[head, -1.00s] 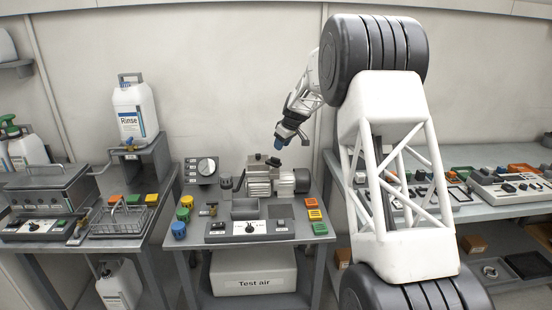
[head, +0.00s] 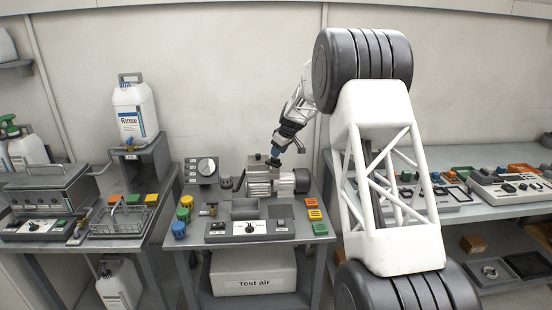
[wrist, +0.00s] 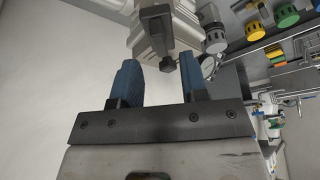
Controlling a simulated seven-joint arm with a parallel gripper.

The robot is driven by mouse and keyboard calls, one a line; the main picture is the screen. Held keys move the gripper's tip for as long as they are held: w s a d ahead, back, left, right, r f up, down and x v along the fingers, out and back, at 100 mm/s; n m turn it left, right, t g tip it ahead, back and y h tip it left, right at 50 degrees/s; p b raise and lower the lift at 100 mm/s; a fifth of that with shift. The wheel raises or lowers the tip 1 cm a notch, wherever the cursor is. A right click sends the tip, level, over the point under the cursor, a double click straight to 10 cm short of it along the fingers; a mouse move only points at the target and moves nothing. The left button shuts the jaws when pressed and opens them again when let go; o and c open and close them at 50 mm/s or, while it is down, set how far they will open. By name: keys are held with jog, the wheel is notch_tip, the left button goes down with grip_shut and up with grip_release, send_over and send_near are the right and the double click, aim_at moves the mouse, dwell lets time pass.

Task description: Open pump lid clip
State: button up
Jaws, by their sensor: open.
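The pump (head: 262,180) is a grey ribbed motor unit with a dark round end, standing at the back of the middle table. My gripper (head: 276,160) is just above the top of the pump in the head view. In the wrist view my gripper (wrist: 160,84) has its two blue fingers apart with nothing between them. The pump's pale ribbed body (wrist: 160,25) is beyond the fingertips. A dark clip-like lever (wrist: 157,30) with a small knob lies on it, its lower end just past the gap between the fingertips. I cannot tell whether the clip touches a finger.
Yellow, green and blue round fittings (head: 183,214) line the table's left edge. A control panel (head: 249,229) is at the front, with orange and green blocks (head: 315,214) at right.

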aim_at(273, 161)
jog(key=shift+x, duration=1.95)
grip_shut()
